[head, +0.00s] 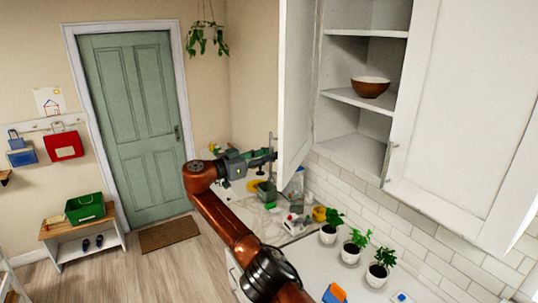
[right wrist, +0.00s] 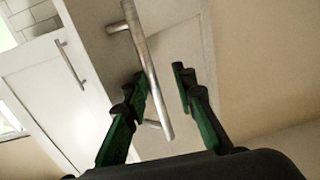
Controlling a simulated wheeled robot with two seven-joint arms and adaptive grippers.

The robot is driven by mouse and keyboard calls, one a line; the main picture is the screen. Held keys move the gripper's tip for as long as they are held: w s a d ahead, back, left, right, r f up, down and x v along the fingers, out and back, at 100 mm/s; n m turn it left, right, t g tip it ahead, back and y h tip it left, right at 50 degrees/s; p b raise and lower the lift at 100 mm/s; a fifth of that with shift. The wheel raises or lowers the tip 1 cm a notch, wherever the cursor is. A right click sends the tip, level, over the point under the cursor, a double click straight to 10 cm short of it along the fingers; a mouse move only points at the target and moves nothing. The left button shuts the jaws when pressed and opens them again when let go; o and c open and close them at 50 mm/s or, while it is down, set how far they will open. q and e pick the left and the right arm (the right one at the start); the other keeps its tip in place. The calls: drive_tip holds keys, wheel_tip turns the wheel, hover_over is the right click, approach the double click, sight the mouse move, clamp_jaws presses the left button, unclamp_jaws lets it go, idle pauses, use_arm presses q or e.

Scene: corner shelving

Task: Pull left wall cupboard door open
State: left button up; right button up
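The left wall cupboard door (head: 300,65) is white and stands swung open, out from the cupboard (head: 358,148), whose shelves show. In the right wrist view the door's outer face (right wrist: 188,38) carries a metal bar handle (right wrist: 148,70). My right gripper (head: 268,156) is beside the lower part of the door in the head view. In the right wrist view its green-and-black fingers (right wrist: 160,78) are apart, with the handle between them, closer to the left finger. I cannot tell whether they touch. My left gripper is not in view.
A brown bowl (head: 370,87) sits on a cupboard shelf. The right cupboard door (head: 465,100) is closed. Below, the counter holds several potted plants (head: 354,246), a bottle (head: 294,186) and small items. Open floor (head: 150,275) lies at left before a green room door (head: 135,120).

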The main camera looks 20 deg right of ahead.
drive_tip(key=s+a, duration=0.1)
drive_tip(key=a, duration=0.6)
drive_tip(key=shift+s+a, duration=0.25)
